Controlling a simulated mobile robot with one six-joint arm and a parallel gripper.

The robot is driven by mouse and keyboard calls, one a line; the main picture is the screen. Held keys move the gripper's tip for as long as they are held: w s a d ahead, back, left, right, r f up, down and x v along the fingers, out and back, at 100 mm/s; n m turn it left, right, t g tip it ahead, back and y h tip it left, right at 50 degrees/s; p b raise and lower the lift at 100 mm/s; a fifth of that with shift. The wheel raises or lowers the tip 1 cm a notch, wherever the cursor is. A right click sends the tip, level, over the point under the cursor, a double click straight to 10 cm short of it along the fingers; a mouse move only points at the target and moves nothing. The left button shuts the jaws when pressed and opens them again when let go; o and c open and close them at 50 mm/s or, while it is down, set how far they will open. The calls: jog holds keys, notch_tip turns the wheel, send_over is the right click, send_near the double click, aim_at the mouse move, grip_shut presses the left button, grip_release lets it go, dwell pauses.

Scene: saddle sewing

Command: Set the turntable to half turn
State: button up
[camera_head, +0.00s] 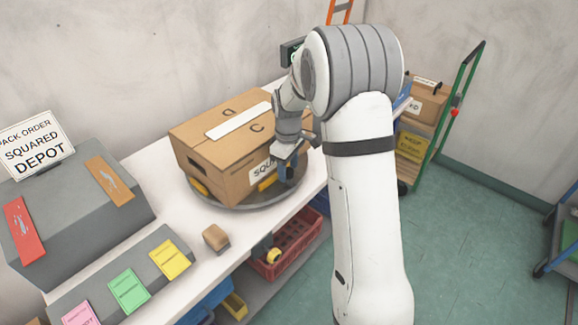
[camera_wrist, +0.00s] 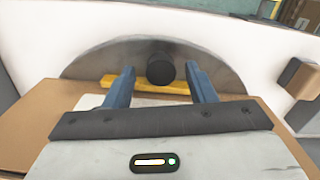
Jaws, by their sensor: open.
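The turntable (camera_head: 232,203) is a round grey disc on the white bench, and its metal surface also shows in the wrist view (camera_wrist: 90,68). A cardboard box (camera_head: 215,150) with a white top label and a "SQU..." side label sits on it. A dark round knob (camera_wrist: 160,70) stands near the disc in the wrist view, with a yellow bar (camera_wrist: 145,85) beside it. My gripper (camera_head: 288,172) is beside the box's right side at the turntable's edge. In the wrist view its blue fingers (camera_wrist: 160,88) are apart, with the knob showing between and beyond them; I cannot tell whether they touch it.
A small brown block (camera_head: 215,238) lies on the bench in front of the turntable. A grey stand (camera_head: 75,195) with coloured cards is at left. A red crate (camera_head: 290,245) is on the shelf below. A green-handled cart (camera_head: 440,130) with boxes stands behind my arm.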

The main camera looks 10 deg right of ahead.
grip_shut()
dwell(0.5)
jog(key=shift+d, duration=0.1)
